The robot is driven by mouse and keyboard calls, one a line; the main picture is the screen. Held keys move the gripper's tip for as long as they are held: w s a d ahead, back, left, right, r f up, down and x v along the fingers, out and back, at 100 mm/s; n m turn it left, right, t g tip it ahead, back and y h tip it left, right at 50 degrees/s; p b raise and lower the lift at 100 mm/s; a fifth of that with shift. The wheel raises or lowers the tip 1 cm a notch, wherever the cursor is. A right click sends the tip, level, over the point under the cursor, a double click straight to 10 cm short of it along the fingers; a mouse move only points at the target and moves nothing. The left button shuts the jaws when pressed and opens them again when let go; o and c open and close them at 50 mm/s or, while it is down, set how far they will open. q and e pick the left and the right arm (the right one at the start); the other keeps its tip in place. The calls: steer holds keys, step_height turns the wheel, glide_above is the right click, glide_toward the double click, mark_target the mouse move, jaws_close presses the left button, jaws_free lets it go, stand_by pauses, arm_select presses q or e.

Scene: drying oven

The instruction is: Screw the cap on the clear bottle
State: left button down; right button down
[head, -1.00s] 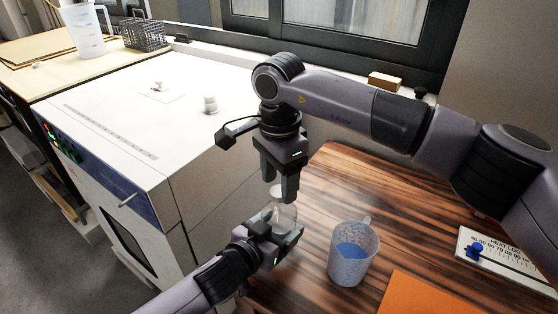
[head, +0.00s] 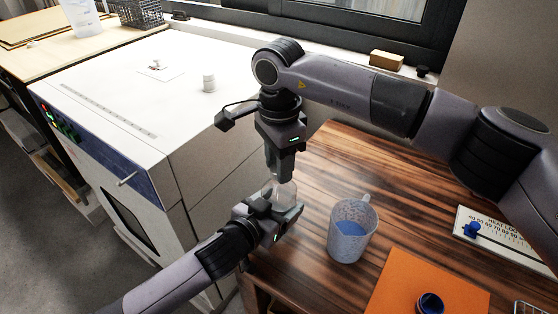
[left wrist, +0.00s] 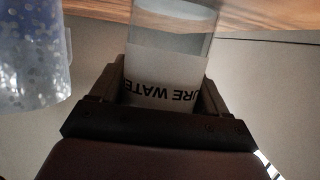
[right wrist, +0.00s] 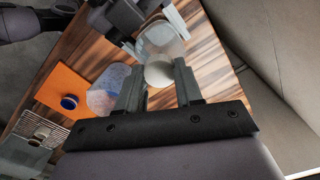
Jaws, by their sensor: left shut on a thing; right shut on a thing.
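The clear bottle (head: 284,192) is upright in my left gripper (head: 280,208), beside the dark wooden table's left edge. Its label with upside-down lettering (left wrist: 165,90) shows between the fingers in the left wrist view. My right gripper (head: 280,176) points straight down over the bottle's mouth. It is shut on the white cap (right wrist: 158,74), which shows between its fingertips in the right wrist view. The cap is in line with the bottle (right wrist: 160,40). The fingers hide the cap in the head view, so I cannot tell how far it sits on the neck.
A speckled mug (head: 352,230) with blue liquid stands close right of the bottle. An orange mat (head: 405,285) bears a blue ring-like object (head: 430,303). A white slider panel (head: 500,235) lies at right. The white oven (head: 130,110) stands at left.

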steer(key=m, duration=1.3)
steer(key=c, duration=0.7)
jaws_free()
steer(key=shift+o, duration=0.2)
step_height(320, 180, up, 12)
arm_select(q)
jaws_free()
